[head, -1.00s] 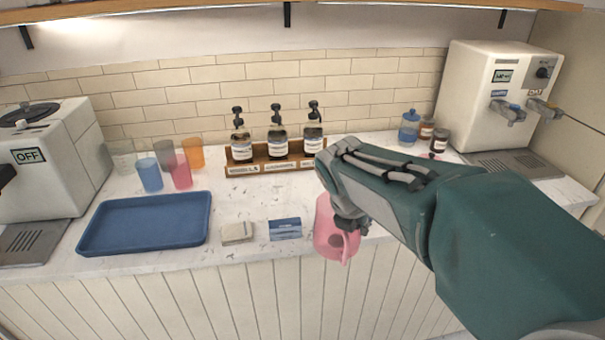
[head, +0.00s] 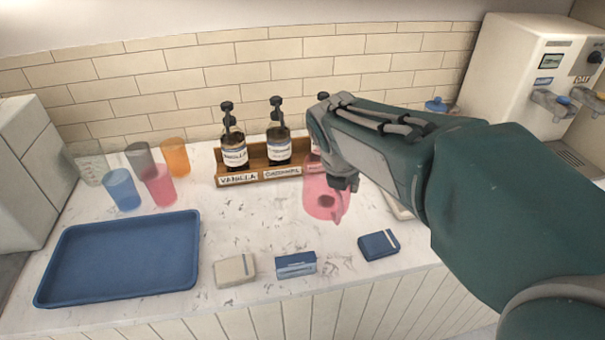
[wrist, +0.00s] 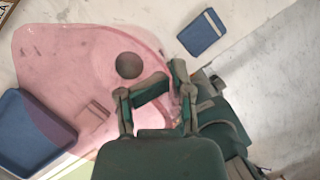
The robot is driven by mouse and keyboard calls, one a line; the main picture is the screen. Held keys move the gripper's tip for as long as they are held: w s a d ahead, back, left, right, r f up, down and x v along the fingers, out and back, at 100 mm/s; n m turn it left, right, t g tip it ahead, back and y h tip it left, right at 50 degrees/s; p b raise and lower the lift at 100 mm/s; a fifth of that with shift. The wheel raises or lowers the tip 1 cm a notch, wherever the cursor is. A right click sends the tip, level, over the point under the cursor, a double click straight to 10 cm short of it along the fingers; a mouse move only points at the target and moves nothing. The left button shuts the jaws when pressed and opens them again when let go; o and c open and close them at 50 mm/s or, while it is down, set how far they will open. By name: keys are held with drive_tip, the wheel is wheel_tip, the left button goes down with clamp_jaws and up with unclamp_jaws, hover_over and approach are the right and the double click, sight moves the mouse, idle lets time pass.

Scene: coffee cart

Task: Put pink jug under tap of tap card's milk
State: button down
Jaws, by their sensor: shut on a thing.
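The pink jug (head: 322,201) is in front of the syrup rack in the head view, its handle side towards me. It also fills the left of the wrist view (wrist: 75,65), see-through. My gripper (head: 342,184) is shut on the jug at its handle side; its fingers show in the wrist view (wrist: 155,103). I cannot tell the jug's height above the counter. The white dispenser (head: 520,62) at the right has a small screen (head: 552,62) and two taps, the left (head: 553,103) under a blue label, the right (head: 590,98) under an OAT label. The screen text is unreadable.
A blue tray (head: 120,258) lies at the left, with several cups behind it. A wooden rack (head: 240,178) holds syrup bottles. Beige (head: 234,269), blue (head: 296,264) and dark blue (head: 379,245) small packs lie along the front. My arm hides much of the right counter.

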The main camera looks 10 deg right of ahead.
sight(320, 170)
drive_tip(key=w+a+f, duration=0.1)
drive_tip(key=w, duration=0.1)
drive_tip(key=w+a+f, duration=0.1)
drive_tip(key=w, duration=0.1)
drive_tip(key=w+f, duration=0.1)
drive_tip(key=w, duration=0.2)
drive_tip(key=shift+w+a+f, duration=0.1)
drive_tip(key=shift+a+f, duration=0.15)
drive_tip(key=shift+a, duration=0.15)
drive_tip(key=shift+w+a+f, duration=0.35)
drive_tip(key=shift+w+f, duration=0.5)
drive_tip(key=shift+f, duration=0.7)
drive_tip(key=shift+w+a+f, duration=0.4)
drive_tip(key=shift+w+f, duration=0.5)
drive_tip(key=shift+f, duration=0.6)
drive_tip(key=shift+w+a+f, duration=0.35)
drive_tip(key=shift+w+f, duration=0.5)
drive_tip(key=shift+f, duration=0.7)
drive_tip(key=shift+c, duration=1.9)
unclamp_jaws()
drive_tip(key=shift+f, duration=0.1)
